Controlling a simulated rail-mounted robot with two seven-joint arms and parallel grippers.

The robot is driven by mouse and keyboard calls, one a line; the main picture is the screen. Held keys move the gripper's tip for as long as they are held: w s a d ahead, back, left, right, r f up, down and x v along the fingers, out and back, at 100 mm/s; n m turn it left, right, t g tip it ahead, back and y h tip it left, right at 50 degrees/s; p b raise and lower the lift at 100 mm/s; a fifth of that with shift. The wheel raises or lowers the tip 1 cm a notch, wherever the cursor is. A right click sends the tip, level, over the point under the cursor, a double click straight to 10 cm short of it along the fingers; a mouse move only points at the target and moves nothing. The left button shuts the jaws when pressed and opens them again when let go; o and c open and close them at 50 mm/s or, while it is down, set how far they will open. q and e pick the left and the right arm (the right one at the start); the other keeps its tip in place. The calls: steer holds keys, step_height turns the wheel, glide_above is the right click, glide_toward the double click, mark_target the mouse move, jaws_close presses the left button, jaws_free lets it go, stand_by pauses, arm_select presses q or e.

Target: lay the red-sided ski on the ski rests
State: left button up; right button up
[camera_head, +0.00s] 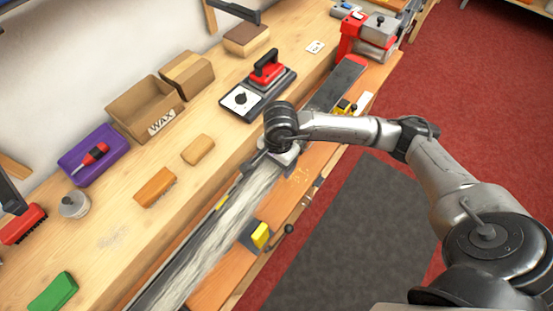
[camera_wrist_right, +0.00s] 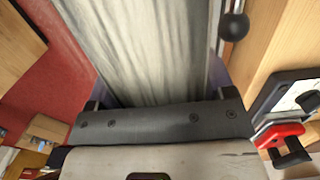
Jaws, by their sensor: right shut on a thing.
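A long ski (camera_head: 215,230) with a pale, streaky base facing up runs from the bottom left to a dark end (camera_head: 338,82) at the upper right. My right gripper (camera_head: 283,155) is shut across its middle. In the right wrist view the streaked ski (camera_wrist_right: 150,45) passes between the two dark fingers. Its side colour is not clear. Black rests with yellow parts show beside it, a near one (camera_head: 260,235) and a far one (camera_head: 345,107). I cannot tell whether the ski touches them. My left gripper is out of view.
On the bench (camera_head: 120,215) left of the ski lie a red-handled iron on a dark base (camera_head: 262,85), a wax box (camera_head: 146,108), a purple tray (camera_head: 88,160), brown blocks and brushes. A red-and-grey machine (camera_head: 372,38) stands at the far end. A dark mat (camera_head: 350,235) covers the floor.

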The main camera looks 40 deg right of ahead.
step_height(320, 180, down, 7)
steer(key=b, duration=0.4)
steer(key=shift+f, duration=0.2)
stand_by(0.4)
stand_by(0.3)
steer(key=shift+f+b, duration=0.25)
steer(key=shift+b, duration=0.15)
stand_by(0.5)
steer(key=o, duration=1)
steer(key=shift+o, duration=0.4)
steer(key=shift+f, duration=0.15)
